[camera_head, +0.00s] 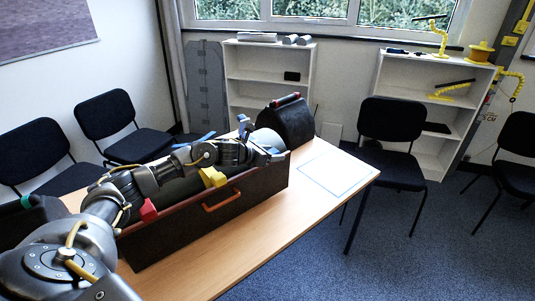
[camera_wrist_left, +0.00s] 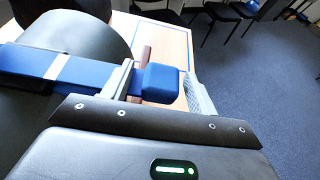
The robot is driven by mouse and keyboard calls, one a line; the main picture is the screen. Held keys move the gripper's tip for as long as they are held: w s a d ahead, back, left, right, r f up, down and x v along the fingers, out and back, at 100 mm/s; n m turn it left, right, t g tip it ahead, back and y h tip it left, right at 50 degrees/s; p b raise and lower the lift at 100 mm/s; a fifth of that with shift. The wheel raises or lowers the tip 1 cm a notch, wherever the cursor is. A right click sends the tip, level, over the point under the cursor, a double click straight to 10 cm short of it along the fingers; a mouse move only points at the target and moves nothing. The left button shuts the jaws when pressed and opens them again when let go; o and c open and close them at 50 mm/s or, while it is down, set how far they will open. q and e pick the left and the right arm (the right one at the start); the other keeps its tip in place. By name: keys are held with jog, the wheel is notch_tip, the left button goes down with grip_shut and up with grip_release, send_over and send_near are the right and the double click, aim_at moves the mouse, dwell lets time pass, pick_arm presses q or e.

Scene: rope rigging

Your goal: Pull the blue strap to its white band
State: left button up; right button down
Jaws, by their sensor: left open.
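In the left wrist view a blue strap (camera_wrist_left: 88,73) runs over a dark rolled bundle (camera_wrist_left: 90,32). A white band (camera_wrist_left: 55,68) crosses the strap left of a pale metal buckle (camera_wrist_left: 118,80). The strap's thick blue end (camera_wrist_left: 160,82) sticks out right of the buckle. My left gripper (camera_head: 272,156) is open at the far end of the long dark case in the head view. In the wrist view one grey ridged finger pad (camera_wrist_left: 198,97) shows just right of the blue end, apart from it. The other finger is not clear. My right gripper is out of view.
The long dark case (camera_head: 206,222) with an orange handle lies on the wooden table (camera_head: 270,228). A dark bag (camera_head: 287,124) stands at its far end. A blue-outlined white sheet (camera_head: 335,174) lies on clear tabletop to the right. Black chairs and shelves stand around.

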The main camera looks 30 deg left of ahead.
pick_arm(q)
jog(key=b+v, duration=0.3)
jog(key=v, duration=0.7)
jog(key=shift+s+a, duration=0.15)
jog(key=shift+s, duration=0.2)
jog(key=shift+r, duration=0.15)
